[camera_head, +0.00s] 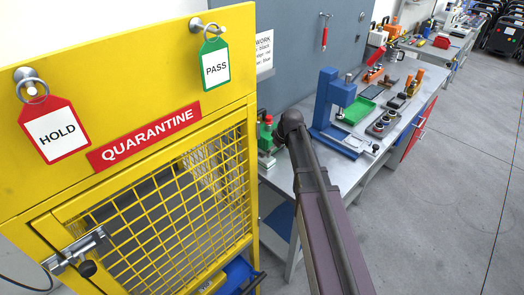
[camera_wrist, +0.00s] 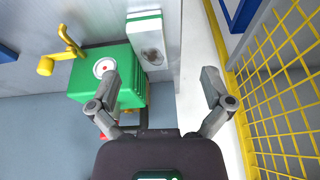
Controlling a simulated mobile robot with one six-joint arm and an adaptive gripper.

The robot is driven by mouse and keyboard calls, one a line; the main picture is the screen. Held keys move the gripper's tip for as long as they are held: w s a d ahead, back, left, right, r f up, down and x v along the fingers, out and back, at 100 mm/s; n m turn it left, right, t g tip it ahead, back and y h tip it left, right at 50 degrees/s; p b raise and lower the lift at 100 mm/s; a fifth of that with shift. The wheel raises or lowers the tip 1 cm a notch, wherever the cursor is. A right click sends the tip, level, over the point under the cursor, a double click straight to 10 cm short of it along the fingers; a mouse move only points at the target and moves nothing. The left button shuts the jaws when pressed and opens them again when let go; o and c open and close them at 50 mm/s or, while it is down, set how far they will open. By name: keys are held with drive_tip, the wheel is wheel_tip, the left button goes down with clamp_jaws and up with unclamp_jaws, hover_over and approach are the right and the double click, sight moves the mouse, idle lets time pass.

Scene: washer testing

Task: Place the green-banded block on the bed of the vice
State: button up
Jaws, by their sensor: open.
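My gripper (camera_wrist: 160,82) is open in the wrist view, with nothing between its fingers. A green device (camera_wrist: 122,78) with a white round face, a red centre and a yellow lever sits by the left finger; it looks like the vice. A pale grey piece with a green band (camera_wrist: 145,22) and a round dark mark lies right beside the device, beyond the fingertips. It looks like the green-banded block; I cannot tell whether it rests on the vice bed.
A yellow mesh quarantine cage (camera_head: 160,200) stands close on the left; its mesh is also at the right in the wrist view (camera_wrist: 285,80). A blue press (camera_head: 335,105), a green tray (camera_head: 357,110) and small parts are along the bench (camera_head: 300,112).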

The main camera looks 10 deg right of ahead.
sight(266, 158)
drive_tip(key=w, duration=0.1)
drive_tip(key=w+r, duration=0.1)
drive_tip(key=w+r+p, duration=0.1)
drive_tip(key=shift+d+r+n+t, duration=0.2)
drive_tip(key=shift+d+n+t, duration=0.1)
drive_tip(key=shift+d+n, duration=0.1)
drive_tip(key=shift+a+f, duration=0.1)
drive_tip(key=shift+f, duration=0.05)
drive_tip(key=b+x, duration=0.8)
drive_tip(key=shift+a+f, duration=0.15)
idle(0.6)
drive_tip(key=shift+b+x, duration=2.35)
drive_tip(key=shift+x, duration=0.25)
drive_tip(key=c, duration=1.1)
drive_tip(key=shift+c, duration=0.2)
